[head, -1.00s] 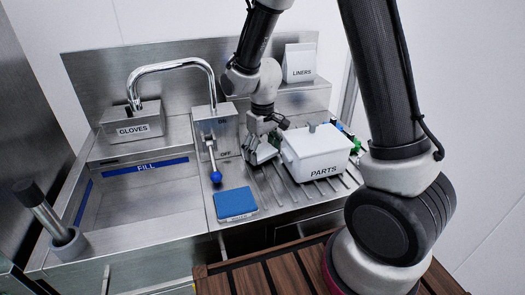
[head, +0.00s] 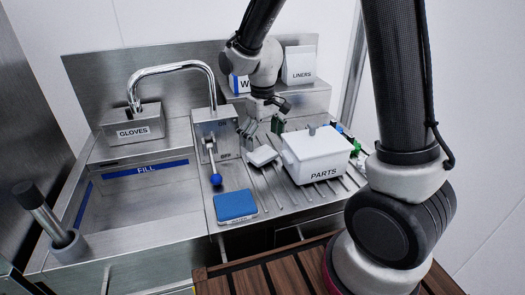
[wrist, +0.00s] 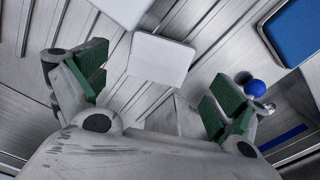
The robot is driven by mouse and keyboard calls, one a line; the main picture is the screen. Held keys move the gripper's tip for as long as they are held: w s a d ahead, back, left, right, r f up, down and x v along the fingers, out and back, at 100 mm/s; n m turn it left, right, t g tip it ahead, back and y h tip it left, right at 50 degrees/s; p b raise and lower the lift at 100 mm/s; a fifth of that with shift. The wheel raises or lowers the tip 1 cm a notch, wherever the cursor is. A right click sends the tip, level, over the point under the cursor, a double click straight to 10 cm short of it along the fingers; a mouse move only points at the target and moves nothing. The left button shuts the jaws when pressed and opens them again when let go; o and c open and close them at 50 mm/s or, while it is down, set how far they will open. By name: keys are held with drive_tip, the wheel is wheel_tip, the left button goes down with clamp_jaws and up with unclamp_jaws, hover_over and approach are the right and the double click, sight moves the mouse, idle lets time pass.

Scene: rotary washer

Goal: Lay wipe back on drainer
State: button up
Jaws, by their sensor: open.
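The wipe, a small white folded pad (head: 262,156), lies on the ribbed metal drainer (head: 284,190), left of the white PARTS box. It also shows in the wrist view (wrist: 160,58), flat on the ribs and apart from my fingers. My gripper (head: 262,132) is open and empty, just behind and above the wipe. In the wrist view its green-padded fingers (wrist: 158,92) stand wide apart on either side, with the wipe beyond them.
The lidded PARTS box (head: 316,157) stands close to the right of the wipe. A blue pad (head: 236,205) lies at the front. A lever with a blue knob (head: 215,179) is to the left, by the sink. A GLOVES box (head: 138,125) and LINERS box (head: 300,65) stand behind.

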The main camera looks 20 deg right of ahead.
sight(262, 153)
wheel_tip(262, 153, up, 6)
drive_tip(key=r, duration=0.1)
drive_tip(key=s+d+r+m+t, duration=0.2)
drive_tip(key=s+d+r+m, duration=0.1)
drive_tip(key=s+d+r, duration=0.7)
drive_tip(key=s+d+m+t, duration=0.1)
drive_tip(key=s+d, duration=0.4)
drive_tip(key=s, duration=0.7)
drive_tip(key=shift+r+m+t, duration=0.3)
drive_tip(key=shift+t, duration=0.4)
